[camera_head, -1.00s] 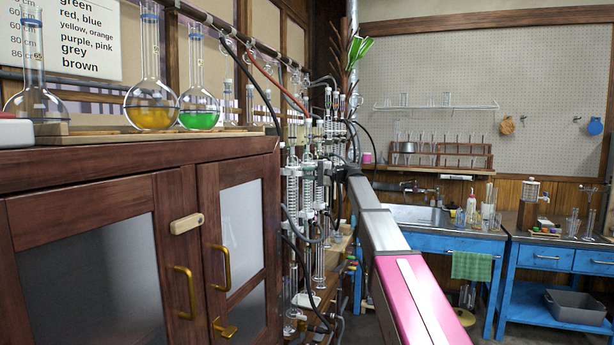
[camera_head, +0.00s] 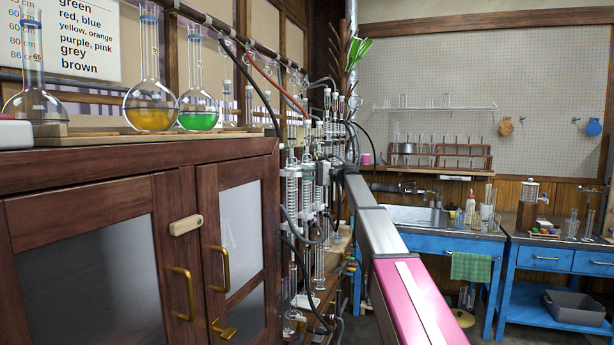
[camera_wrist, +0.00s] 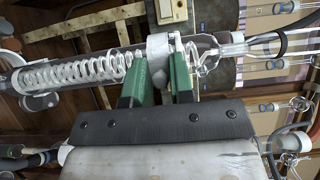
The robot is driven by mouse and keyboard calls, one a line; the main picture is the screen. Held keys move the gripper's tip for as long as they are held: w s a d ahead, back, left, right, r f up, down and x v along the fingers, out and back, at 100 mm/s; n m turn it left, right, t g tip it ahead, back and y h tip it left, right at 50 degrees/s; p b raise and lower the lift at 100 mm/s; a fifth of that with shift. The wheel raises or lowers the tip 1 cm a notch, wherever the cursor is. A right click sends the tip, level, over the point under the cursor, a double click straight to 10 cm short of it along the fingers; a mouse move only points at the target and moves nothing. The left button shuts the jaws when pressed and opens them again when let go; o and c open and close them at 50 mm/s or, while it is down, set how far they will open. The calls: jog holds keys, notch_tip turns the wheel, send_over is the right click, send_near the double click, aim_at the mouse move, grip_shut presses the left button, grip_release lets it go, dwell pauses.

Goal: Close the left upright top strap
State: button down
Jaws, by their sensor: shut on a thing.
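In the wrist view my gripper (camera_wrist: 160,75) has its two green fingers at a pale grey strap (camera_wrist: 158,46) around a glass condenser with a coiled inner tube (camera_wrist: 75,72). The fingers are shut on part of the strap, near the condenser's end. The fingertips partly hide the strap, so I cannot tell whether its band is fully closed. In the head view my arm reaches to the row of upright condensers (camera_head: 293,190); the gripper itself is too small and hidden to make out there.
A wooden cabinet (camera_head: 90,175) with brass handles stands at the left, with flasks (camera_head: 150,110) on top. Dark hoses (camera_head: 300,255) hang around the glassware. A blue sink bench (camera_head: 430,245) stands behind at the right. Glass fittings (camera_wrist: 225,45) lie close to my fingers.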

jog(key=c, duration=1.1)
grip_release()
jog(key=shift+c, duration=0.2)
jog(key=w+d, duration=0.1)
jog(key=d, duration=0.9)
jog(key=shift+w+d, duration=0.35)
jog(key=shift+w, duration=0.05)
